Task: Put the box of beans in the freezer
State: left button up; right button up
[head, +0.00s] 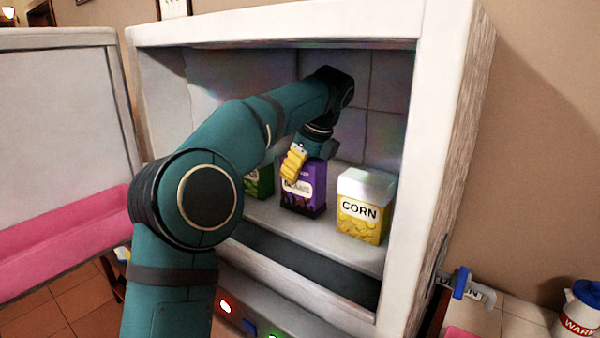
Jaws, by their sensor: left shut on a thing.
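The box of beans (304,198) is purple and stands upright inside the open white freezer (432,120), on its light shelf, or just above it; I cannot tell which. My left arm reaches in from the lower left. My left gripper (294,163), with yellow fingers, is shut on the top of the box of beans. The fingers hide part of its label. My right gripper is not in view.
A yellow and white corn box (362,208) stands on the shelf to the right of the beans. A green box (262,181) stands to the left, partly hidden by my arm. The open freezer door (55,130), with a pink tray, is at the left.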

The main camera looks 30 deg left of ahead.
aim_at(354, 173)
pick_arm(q)
jog(key=o, duration=1.3)
jog(key=shift+f, duration=0.15)
jog(key=shift+o, duration=0.2)
jog(key=p+v, duration=0.1)
jog(key=v, duration=0.2)
jog(key=shift+r+p, duration=0.3)
jog(key=shift+p, duration=0.1)
jog(key=d, duration=0.4)
jog(key=s+d, duration=0.1)
jog(key=d, duration=0.7)
jog(key=shift+s+f, duration=0.15)
jog(key=shift+s, duration=0.15)
jog(key=shift+a, duration=0.1)
